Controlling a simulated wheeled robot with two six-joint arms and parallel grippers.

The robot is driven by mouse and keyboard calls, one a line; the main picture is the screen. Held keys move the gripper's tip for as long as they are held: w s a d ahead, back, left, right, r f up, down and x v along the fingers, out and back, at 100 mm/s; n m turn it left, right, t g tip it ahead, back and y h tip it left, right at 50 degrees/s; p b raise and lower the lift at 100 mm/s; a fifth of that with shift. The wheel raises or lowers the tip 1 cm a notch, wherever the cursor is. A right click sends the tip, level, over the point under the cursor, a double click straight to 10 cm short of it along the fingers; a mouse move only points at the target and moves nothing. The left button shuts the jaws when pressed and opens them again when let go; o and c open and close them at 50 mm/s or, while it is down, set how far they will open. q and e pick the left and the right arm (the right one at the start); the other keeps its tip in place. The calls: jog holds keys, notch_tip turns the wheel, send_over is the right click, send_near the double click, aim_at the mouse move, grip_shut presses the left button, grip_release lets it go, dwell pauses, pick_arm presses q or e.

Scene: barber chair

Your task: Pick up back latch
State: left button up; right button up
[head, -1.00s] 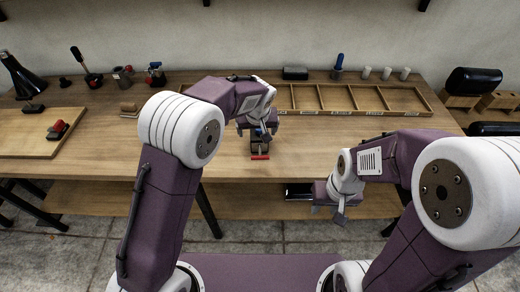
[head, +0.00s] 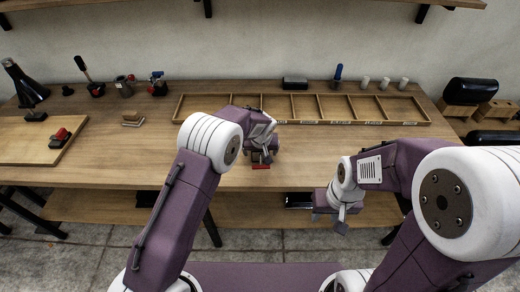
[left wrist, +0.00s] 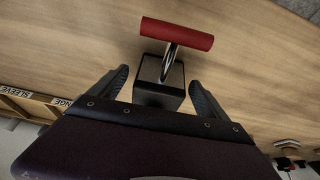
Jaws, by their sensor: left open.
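The back latch appears to be the black block with a metal stem and red crossbar handle (left wrist: 178,34) in the left wrist view. It rests on the wooden table, and its red bar (head: 261,167) shows in the head view just in front of my left gripper. My left gripper (left wrist: 160,88) is open, with one finger on each side of the black block and gaps visible. In the head view my left gripper (head: 262,152) covers most of the block. My right gripper (head: 338,222) hangs low in front of the table edge, apart from the latch; its jaw opening is unclear.
A long divided wooden tray (head: 300,121) lies behind the latch. A board (head: 25,148) with a red-and-black part (head: 60,138) is at the left. Several tools and white cups (head: 384,84) line the back. The table around the latch is clear.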

pick_arm(q)
jog(key=shift+c, duration=0.6)
jog(key=shift+s+r, duration=0.1)
jog(key=c, duration=0.5)
grip_shut()
jog(key=shift+r, duration=0.1)
jog(key=shift+r, duration=0.3)
jog(key=r, duration=0.2)
jog(key=d+r, duration=0.1)
jog(key=shift+s+r+b, duration=0.1)
jog(key=shift+r+b, duration=0.3)
jog(key=s+d+r, duration=0.5)
jog(key=d+r, duration=0.1)
jog(key=d, duration=0.3)
jog(key=shift+s+r+b, duration=0.25)
jog(key=shift+s+b, duration=0.05)
jog(key=shift+b, duration=0.1)
